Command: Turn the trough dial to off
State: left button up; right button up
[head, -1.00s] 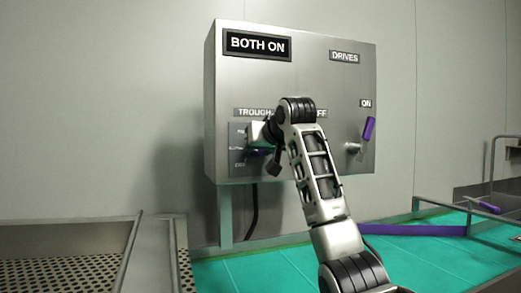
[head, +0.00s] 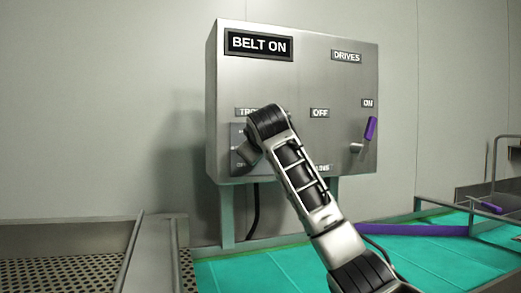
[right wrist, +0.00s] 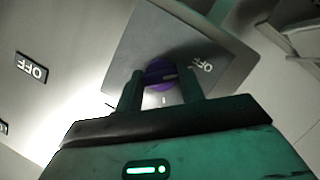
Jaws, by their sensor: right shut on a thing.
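The purple trough dial (right wrist: 161,71) shows in the right wrist view on a grey plate (right wrist: 160,35) that has an OFF mark near its right side. My right gripper (right wrist: 161,80) is shut on the dial, one finger on each side of it. In the head view my right wrist hides the dial, and only part of its plate (head: 238,136) shows at the panel's lower left. The display (head: 259,43) on the metal panel (head: 310,75) reads BELT ON. My left gripper is in neither view.
A purple-handled lever (head: 370,129) sits at the panel's right side, tilted up by the ON label (head: 367,103). An OFF label (head: 320,113) is left of it. A teal belt (head: 260,270) runs below the panel. A perforated tray (head: 60,275) lies at lower left.

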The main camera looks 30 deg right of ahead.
jog(key=shift+n, duration=0.3)
dwell(0.4)
jog(key=o, duration=1)
jog(key=shift+a, duration=0.1)
pick_arm(q)
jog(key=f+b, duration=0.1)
jog(key=b, duration=0.1)
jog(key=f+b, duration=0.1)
jog(key=b, duration=0.1)
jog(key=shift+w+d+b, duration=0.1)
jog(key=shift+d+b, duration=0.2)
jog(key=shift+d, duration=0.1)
pick_arm(e)
jog(key=v, duration=1.6)
jog(key=shift+a+f, duration=0.2)
jog(key=shift+f, duration=0.05)
